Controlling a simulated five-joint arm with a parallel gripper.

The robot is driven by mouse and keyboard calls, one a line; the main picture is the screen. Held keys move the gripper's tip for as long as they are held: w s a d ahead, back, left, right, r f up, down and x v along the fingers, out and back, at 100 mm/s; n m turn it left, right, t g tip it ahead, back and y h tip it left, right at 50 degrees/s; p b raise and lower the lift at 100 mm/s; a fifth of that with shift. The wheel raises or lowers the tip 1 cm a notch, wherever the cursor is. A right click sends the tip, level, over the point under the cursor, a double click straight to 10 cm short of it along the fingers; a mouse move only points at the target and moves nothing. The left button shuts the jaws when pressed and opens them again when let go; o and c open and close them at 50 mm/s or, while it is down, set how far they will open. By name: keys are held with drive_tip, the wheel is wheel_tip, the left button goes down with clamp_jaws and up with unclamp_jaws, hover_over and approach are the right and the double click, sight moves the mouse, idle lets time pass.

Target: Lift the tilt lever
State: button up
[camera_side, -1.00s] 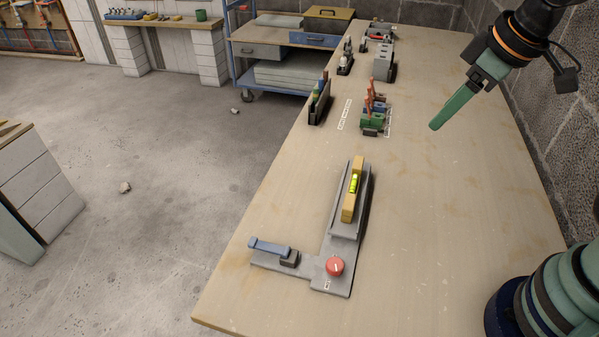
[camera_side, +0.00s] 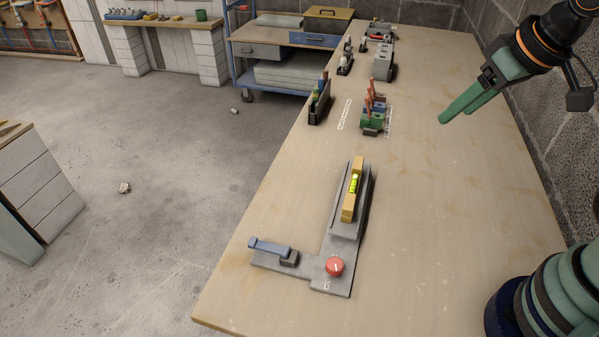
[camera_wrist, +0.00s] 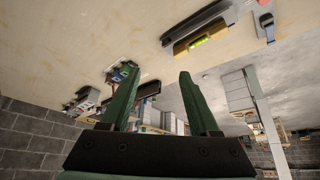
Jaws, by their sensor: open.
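The tilt lever (camera_side: 268,247) is a blue bar on a grey L-shaped fixture (camera_side: 318,284) at the front left of the bench. Its right end meets a dark block, and it lies low, nearly level. The fixture carries a red knob (camera_side: 335,266) and a yellow spirit level (camera_side: 353,188) with a green vial in a grey channel. My gripper (camera_side: 443,120) is open and empty above the right part of the bench, well away from the lever. In the wrist view its two green fingers (camera_wrist: 157,82) are apart, and the lever (camera_wrist: 268,28) shows at the upper right.
A green and red fixture (camera_side: 374,112) stands behind the level, with a dark upright rack (camera_side: 318,102) to its left. Grey boxes (camera_side: 383,64) and other small items stand farther back. A block wall borders the right edge. The bench between my gripper and the level is clear.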

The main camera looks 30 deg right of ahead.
drive_tip(key=shift+c, duration=1.2)
drive_tip(key=n+g, duration=0.6)
drive_tip(key=n, duration=0.3)
hover_over(252, 241)
wheel_tip(252, 241, down, 15)
drive_tip(key=shift+r, duration=0.2)
drive_tip(key=shift+f, duration=3.85)
